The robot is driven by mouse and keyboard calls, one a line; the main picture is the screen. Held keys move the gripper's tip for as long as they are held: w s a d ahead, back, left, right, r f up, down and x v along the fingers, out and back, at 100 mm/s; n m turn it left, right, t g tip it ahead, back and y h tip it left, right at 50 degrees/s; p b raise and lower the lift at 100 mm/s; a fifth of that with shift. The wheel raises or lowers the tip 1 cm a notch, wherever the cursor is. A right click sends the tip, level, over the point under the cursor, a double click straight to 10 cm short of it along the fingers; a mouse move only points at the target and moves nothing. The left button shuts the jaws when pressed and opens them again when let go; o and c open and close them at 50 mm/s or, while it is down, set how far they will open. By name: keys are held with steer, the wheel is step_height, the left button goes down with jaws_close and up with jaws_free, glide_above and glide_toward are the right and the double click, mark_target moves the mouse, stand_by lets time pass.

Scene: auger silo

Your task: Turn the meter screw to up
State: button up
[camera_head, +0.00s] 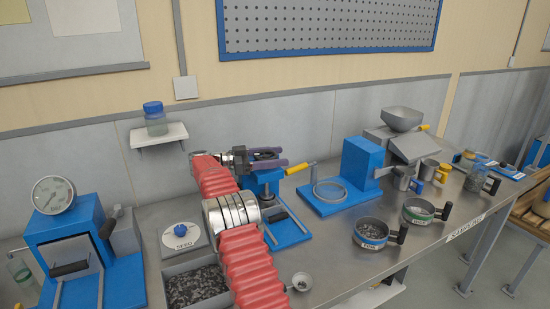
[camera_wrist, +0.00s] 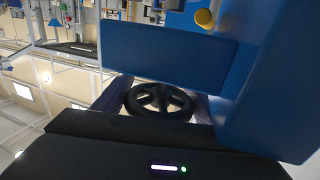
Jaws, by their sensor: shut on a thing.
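My gripper (camera_head: 277,158) reaches from my red-sleeved arm to the blue machine (camera_head: 290,228) at the middle of the bench. In the wrist view a black spoked handwheel (camera_wrist: 160,101), which I take to be the meter screw, sits between my two dark purple fingers. The gripper (camera_wrist: 160,98) is shut on its rim. The wheel's spokes show, but I see no mark that tells its setting. In the head view the wheel is mostly hidden by my gripper. A blue panel (camera_wrist: 165,57) of the machine stands close beyond the wheel.
A yellow-tipped handle (camera_head: 300,168) sticks out just right of my fingers. A blue mill (camera_head: 361,166) with a funnel stands farther right. A wall shelf with a jar (camera_head: 155,118) is behind left. Two sieves (camera_head: 371,234) and a gravel bin (camera_head: 193,288) sit in front.

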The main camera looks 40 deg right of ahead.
steer(key=shift+a+r+m+g+y, duration=0.1)
steer(key=shift+r+m+g+y, duration=0.2)
steer(key=shift+m+g, duration=0.25)
steer(key=o, duration=1.1)
steer(key=shift+f, duration=0.2)
